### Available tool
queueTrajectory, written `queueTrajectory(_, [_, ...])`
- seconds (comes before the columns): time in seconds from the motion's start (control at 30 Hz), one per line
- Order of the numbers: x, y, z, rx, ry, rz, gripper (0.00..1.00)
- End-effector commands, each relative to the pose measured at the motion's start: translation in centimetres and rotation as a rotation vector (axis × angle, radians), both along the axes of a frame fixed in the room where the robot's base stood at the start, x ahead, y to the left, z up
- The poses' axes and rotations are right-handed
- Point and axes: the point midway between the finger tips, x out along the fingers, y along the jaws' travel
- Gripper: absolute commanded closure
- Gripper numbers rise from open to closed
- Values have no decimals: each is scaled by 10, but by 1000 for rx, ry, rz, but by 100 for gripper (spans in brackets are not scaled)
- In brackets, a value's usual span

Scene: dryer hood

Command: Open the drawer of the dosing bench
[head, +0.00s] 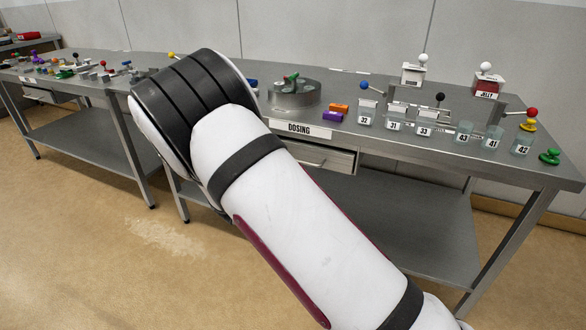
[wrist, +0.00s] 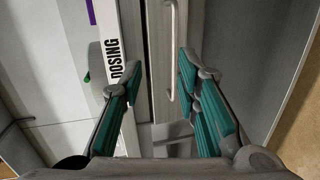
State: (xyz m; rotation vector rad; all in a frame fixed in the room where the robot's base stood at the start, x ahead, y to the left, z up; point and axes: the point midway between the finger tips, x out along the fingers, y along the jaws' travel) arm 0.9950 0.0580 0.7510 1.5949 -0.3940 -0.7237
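The dosing bench (head: 420,152) is a steel table with a white "DOSING" label (head: 299,129) on its front edge; the label also shows in the wrist view (wrist: 118,62). Under the label is a grey drawer (head: 340,161) with a pale bar handle (head: 308,162). The drawer looks shut or nearly so. In the wrist view my gripper (wrist: 160,72) is open, with teal finger pads on either side. The handle (wrist: 171,50) shows between the fingers, nearer the right one, with nothing gripped. Whether the fingers touch anything is unclear. In the head view my arm hides the gripper.
Labelled beakers (head: 395,122), an orange block (head: 339,108), a purple block (head: 333,116) and a round metal stand (head: 294,94) are on the benchtop. A lower shelf (head: 400,215) lies beneath the drawer. Another cluttered bench (head: 90,85) stands left. The floor in front (head: 150,260) is clear.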

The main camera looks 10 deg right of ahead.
Motion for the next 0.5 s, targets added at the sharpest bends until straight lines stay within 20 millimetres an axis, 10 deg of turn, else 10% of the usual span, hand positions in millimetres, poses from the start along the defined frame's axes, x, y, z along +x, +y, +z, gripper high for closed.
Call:
queueTrajectory(0.2, [15, 20, -30, -38, -8, 82, 70])
queueTrajectory(0.5, [48, -4, -39, -38, -11, 80, 70])
